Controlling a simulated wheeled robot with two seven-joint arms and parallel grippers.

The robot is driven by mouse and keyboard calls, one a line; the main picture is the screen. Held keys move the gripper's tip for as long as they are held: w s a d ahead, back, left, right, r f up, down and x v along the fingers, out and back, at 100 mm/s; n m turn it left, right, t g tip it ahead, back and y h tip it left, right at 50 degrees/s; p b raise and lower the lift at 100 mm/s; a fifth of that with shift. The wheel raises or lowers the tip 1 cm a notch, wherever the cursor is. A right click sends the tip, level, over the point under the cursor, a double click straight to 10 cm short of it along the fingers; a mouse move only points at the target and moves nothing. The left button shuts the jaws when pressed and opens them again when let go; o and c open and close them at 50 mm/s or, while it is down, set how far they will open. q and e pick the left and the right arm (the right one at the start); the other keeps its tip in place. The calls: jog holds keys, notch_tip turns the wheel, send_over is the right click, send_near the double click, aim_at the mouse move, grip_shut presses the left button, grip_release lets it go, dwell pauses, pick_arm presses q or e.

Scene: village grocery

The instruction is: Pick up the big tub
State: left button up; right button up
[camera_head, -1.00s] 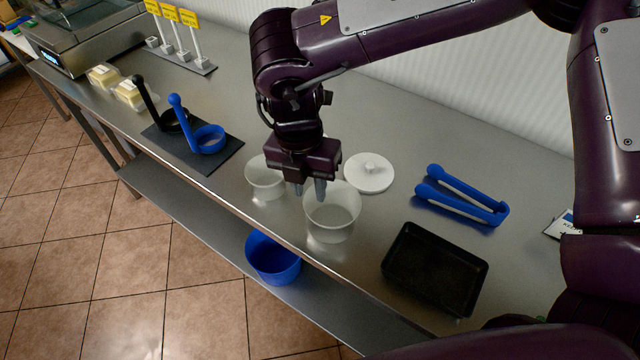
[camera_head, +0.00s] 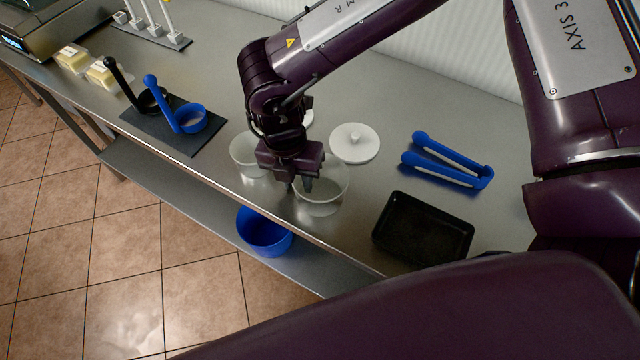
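The big tub (camera_head: 327,191) is a clear, whitish round container standing upright on the steel counter, with no lid on it. My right gripper (camera_head: 299,187) points down at the tub's left rim. Its two fingers are apart, one by the outer left side and the other over the opening. I cannot tell whether either touches the wall. A smaller clear tub (camera_head: 243,152) stands just left, partly hidden by my gripper. My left gripper is not in view.
A white round lid (camera_head: 354,143) lies behind the tub. Blue tongs (camera_head: 447,163) and a black tray (camera_head: 422,228) lie to the right. Blue and black ladles rest on a dark mat (camera_head: 185,137) at left. A blue bin (camera_head: 264,232) sits on the lower shelf (camera_head: 190,190).

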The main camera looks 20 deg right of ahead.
grip_shut()
jog(key=shift+r, duration=0.15)
